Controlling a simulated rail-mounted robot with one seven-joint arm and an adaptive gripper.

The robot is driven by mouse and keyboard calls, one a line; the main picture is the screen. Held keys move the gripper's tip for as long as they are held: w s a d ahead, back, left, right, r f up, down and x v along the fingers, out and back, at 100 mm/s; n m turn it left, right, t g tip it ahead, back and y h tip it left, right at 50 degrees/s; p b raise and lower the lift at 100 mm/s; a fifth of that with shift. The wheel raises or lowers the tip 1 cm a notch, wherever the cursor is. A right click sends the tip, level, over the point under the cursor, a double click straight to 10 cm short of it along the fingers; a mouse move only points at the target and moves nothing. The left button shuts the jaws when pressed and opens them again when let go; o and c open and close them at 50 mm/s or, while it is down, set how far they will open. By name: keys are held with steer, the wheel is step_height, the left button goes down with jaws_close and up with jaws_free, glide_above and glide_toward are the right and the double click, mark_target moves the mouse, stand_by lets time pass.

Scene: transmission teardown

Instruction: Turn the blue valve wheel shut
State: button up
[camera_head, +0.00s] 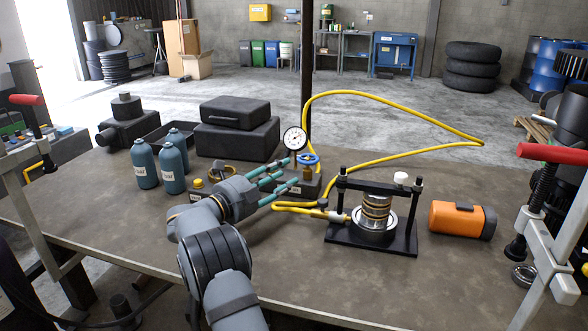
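The blue valve wheel (309,159) sits on a small dark block (306,185) at the middle of the bench, next to a round pressure gauge (295,138). My gripper (294,171) reaches in from the lower left. Its teal fingers are spread apart with nothing visible between them. The fingertips are just left of and below the wheel in the picture. I cannot tell whether any finger touches the block or the wheel.
A yellow hose (425,112) loops from the block area to a press fixture (370,245) holding a stack of rings. An orange-black device (462,220) lies to the right. Teal bottles (145,165) and black cases (236,140) stand at the left and back. Red-handled clamps (552,153) flank the bench.

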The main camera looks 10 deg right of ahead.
steer(key=shift+s+a, duration=0.45)
steer(key=shift+f, duration=0.1)
